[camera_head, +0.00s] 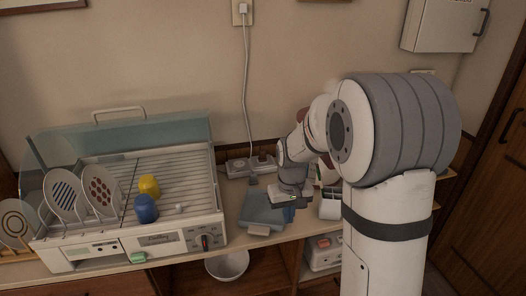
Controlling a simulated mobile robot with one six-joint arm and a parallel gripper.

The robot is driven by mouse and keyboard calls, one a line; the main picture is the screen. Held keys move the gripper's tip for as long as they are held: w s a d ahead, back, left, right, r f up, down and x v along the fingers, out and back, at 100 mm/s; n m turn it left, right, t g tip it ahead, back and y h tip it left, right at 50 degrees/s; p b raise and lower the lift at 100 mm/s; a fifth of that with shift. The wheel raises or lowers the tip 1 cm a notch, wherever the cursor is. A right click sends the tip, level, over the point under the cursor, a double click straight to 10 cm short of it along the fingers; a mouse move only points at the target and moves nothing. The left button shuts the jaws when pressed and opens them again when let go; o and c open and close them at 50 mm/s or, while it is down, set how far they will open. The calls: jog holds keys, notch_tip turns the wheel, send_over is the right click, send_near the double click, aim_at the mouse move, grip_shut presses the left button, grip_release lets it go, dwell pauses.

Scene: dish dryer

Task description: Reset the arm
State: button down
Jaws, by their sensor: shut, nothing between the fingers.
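My arm (390,225) rises in the right half of the head camera view and bends over to the left at the top. My gripper (285,198) points down above the counter, in front of a blue-grey folded thing (262,212). It is shut and I see nothing held in it, though its fingertips are small and hard to make out. The dish dryer (145,249) stands on the counter to the left of my gripper, well apart from it. Its glass lid (140,135) is up.
Plates (64,192), a yellow cup (149,185) and a blue cup (146,209) are in the dryer. A power strip (250,165) lies at the wall behind. A white bowl (227,264) is on the shelf below. My arm hides part of the counter's right side.

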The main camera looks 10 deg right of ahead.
jog(key=s+r+t, duration=0.1)
jog(key=s+r, duration=0.2)
jog(key=s, duration=0.3)
jog(key=s+d+r+m, duration=0.1)
jog(key=s+r, duration=0.2)
jog(key=s, duration=0.4)
jog(key=s+r+t, duration=0.1)
jog(key=s+r, duration=0.2)
jog(key=s, duration=0.4)
jog(key=shift+d+r+m+t, duration=0.15)
jog(key=shift+r+m+t, duration=0.1)
jog(key=shift+m+t, duration=0.05)
